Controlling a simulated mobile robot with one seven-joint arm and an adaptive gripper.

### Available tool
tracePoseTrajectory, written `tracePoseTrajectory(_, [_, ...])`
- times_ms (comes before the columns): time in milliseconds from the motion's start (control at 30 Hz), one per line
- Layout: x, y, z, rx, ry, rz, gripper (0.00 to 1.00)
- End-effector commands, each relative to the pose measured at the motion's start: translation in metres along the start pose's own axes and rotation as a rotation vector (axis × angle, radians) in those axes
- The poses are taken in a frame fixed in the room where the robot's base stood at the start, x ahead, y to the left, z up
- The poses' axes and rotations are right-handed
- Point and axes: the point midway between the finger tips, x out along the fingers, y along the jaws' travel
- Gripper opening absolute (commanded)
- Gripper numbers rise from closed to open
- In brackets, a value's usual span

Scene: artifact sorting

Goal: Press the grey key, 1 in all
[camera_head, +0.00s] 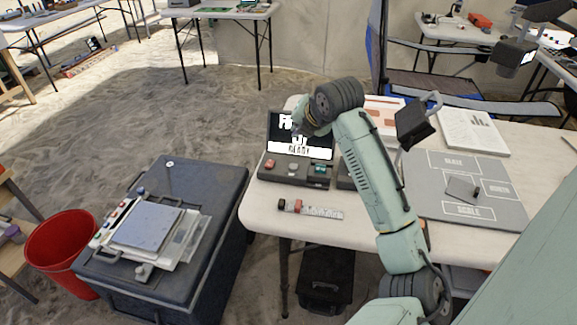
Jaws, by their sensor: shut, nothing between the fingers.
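A dark device with a lit black-and-white screen (315,150) stands on the white table. The word READY shows low on the screen; my gripper covers part of the text above. On its front panel are a red key (270,163), a grey key (293,167) in the middle, and a green key (320,169) at right. My gripper (297,134) is shut and empty. It appears in front of the screen and above the grey key in the picture, apart from the keys. Its fingertips are small and hard to make out.
A scale strip (322,212) with small pieces lies at the table's front edge. Right of my arm are a grey labelled mat (424,170), a dark piece (462,188) on it, and an open book (472,132). A dark case (222,180) and red bin (62,245) stand left.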

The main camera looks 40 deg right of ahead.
Motion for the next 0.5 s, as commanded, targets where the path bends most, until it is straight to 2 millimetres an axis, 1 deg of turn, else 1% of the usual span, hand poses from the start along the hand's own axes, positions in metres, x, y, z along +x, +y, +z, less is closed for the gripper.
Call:
tracePoseTrajectory(267, [0.004, -0.002, -0.003, 0.001, 0.000, 0.001, 0.00])
tracePoseTrajectory(500, [0.020, -0.014, -0.014, 0.002, -0.001, 0.001, 0.00])
